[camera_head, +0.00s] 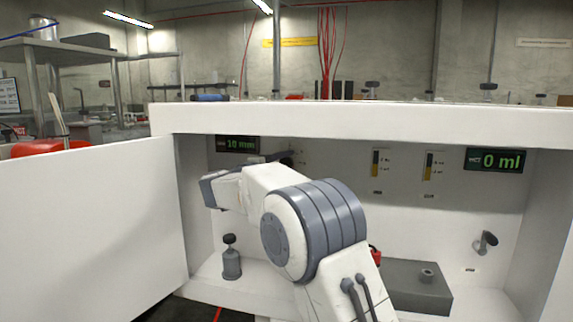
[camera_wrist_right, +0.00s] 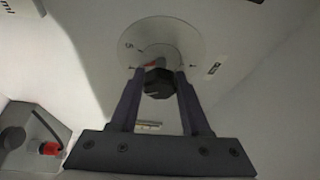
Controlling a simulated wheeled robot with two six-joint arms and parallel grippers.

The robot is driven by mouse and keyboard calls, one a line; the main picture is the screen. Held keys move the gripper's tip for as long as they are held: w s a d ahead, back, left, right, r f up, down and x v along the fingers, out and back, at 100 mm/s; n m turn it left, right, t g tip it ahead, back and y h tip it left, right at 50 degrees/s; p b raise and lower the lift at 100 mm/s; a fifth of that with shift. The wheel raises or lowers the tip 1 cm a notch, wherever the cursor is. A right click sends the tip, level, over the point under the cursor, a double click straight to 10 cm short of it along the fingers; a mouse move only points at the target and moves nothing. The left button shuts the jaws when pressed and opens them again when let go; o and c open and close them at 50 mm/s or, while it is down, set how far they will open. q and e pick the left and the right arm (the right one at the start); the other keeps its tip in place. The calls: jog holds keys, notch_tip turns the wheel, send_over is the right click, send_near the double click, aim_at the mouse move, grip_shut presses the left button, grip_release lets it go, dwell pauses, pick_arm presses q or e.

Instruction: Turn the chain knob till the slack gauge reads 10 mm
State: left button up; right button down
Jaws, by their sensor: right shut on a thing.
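The slack gauge (camera_head: 237,144) is a dark display with green digits on the back wall of the white cabinet, and it reads 10 mm. The chain knob (camera_wrist_right: 158,88) is dark and faceted, on a pale round dial (camera_wrist_right: 188,40) with a small red mark, seen in the right wrist view. My right gripper (camera_wrist_right: 158,78) is shut on the knob, one finger on each side. In the head view my right arm hides the knob and most of the gripper. My left gripper is in neither view.
A second display (camera_head: 494,160) reads 0 ml. A grey block (camera_head: 415,285) and a grey bottle-like part (camera_head: 231,262) stand on the cabinet floor. A small tap-like fitting (camera_head: 486,241) is on the back wall. An open white door (camera_head: 90,230) bounds the left side.

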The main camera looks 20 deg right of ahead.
jog(key=shift+c, duration=1.9)
grip_release()
jog(key=shift+d, duration=0.1)
jog(key=shift+s+a, duration=0.25)
jog(key=shift+a, duration=0.25)
jog(key=p+v, duration=0.1)
jog(key=v, duration=0.8)
jog(key=shift+a, duration=0.15)
jog(key=shift+s+f, duration=0.15)
jog(key=shift+s, duration=0.05)
